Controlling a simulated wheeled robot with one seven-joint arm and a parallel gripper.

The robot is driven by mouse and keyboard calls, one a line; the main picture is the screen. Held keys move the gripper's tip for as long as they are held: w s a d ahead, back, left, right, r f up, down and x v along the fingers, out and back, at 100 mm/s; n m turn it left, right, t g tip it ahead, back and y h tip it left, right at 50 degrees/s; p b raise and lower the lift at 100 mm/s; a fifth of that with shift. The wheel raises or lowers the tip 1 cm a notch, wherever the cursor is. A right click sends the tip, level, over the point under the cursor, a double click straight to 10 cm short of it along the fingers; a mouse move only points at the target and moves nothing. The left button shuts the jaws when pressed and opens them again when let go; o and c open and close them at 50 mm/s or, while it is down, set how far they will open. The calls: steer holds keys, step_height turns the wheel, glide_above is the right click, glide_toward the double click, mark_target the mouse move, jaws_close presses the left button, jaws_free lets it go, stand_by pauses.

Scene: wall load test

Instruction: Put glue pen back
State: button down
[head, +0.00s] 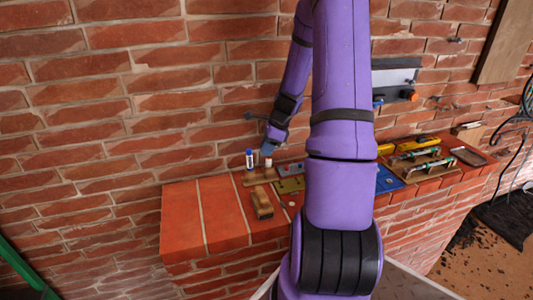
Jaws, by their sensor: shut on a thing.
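My gripper (267,151) is small in the head view, above the left part of the brick ledge, pointing down. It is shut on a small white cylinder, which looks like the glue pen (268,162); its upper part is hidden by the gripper. A white and blue pen (250,159) stands upright just left of it, on or in a small wooden holder (258,178). The white cylinder's lower end is over the holder's right part. I cannot tell whether it touches the holder.
A wooden block (262,204) lies on the brick ledge (215,215), whose left part is clear. Flat tools (291,185) lie right of the holder. A tool board (422,165) and a yellow tool (418,143) are farther right. My arm hides the ledge's middle.

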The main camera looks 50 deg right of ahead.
steer(key=shift+f, duration=1)
steer(key=shift+f, duration=0.1)
steer(key=c, duration=1)
jaws_free()
